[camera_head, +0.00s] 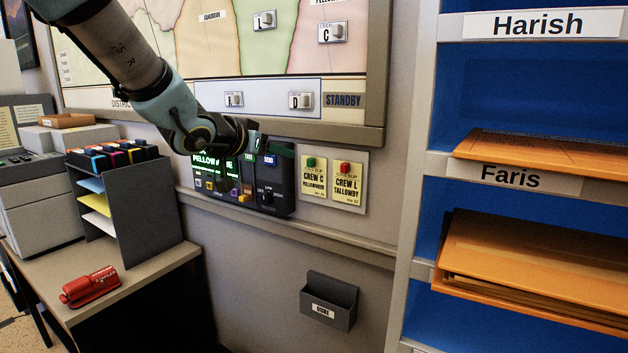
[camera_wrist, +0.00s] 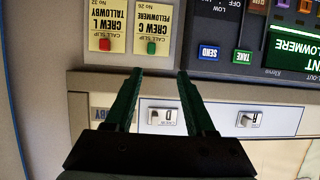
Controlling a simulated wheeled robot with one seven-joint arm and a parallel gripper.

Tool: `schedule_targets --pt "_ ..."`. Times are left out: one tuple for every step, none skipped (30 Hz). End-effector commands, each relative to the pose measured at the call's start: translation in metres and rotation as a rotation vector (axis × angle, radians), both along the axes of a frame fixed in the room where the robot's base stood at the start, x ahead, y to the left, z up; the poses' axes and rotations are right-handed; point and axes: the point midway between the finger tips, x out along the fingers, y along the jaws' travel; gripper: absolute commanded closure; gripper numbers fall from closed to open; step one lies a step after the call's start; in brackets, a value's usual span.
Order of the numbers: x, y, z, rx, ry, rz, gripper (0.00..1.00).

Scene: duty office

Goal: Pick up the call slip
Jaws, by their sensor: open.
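Two yellow call slips hang side by side on a pale board on the wall. The Crew C Pellowmere slip (camera_head: 314,180) has a green pin or button at its top, and the Crew L Tallowby slip (camera_head: 347,183) a red one. Both show upside down in the wrist view, Crew C (camera_wrist: 152,27) and Crew L (camera_wrist: 104,25). My gripper (camera_wrist: 159,74) is open and empty, its fingertips apart and just short of the Crew C slip's top edge in that picture. In the head view it is left of the slips, partly covering the console.
A dark console (camera_head: 272,195) with lit buttons adjoins the slips on the left. The map board (camera_head: 375,135) has a protruding frame above. A small dark wall tray (camera_head: 329,301) hangs below. Blue shelves (camera_head: 428,163) with orange folders stand right. A desk (camera_head: 150,285) holds a red stapler-like object.

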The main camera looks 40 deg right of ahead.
Motion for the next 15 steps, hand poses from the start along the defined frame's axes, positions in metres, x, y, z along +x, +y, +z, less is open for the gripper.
schedule_targets --pt "-0.008 -0.009 0.002 -0.012 -0.001 -0.026 0.45" --pt "-0.01 -0.014 0.002 -0.017 -0.001 -0.035 0.45" --pt "-0.011 -0.021 0.002 -0.021 -0.001 -0.043 0.45" --pt "-0.011 -0.025 0.0 -0.022 -0.001 -0.046 0.45" --pt "-0.01 -0.03 -0.001 -0.023 -0.001 -0.047 0.45" --pt "-0.008 -0.036 -0.003 -0.023 -0.001 -0.046 0.45" --pt "-0.007 -0.04 -0.005 -0.021 -0.001 -0.046 0.45" --pt "-0.006 -0.044 -0.006 -0.021 -0.002 -0.045 0.45" --pt "-0.004 -0.049 -0.008 -0.022 -0.001 -0.044 0.45" --pt "-0.003 -0.052 -0.009 -0.022 0.0 -0.043 0.45" --pt "-0.002 -0.055 -0.011 -0.021 -0.001 -0.043 0.45" --pt "-0.001 -0.058 -0.012 -0.021 -0.002 -0.044 0.45" --pt "-0.001 -0.06 -0.012 -0.022 -0.004 -0.043 0.45" --pt "0.0 -0.061 -0.013 -0.022 -0.004 -0.043 0.45" --pt "0.001 -0.063 -0.014 -0.021 -0.003 -0.042 0.45"
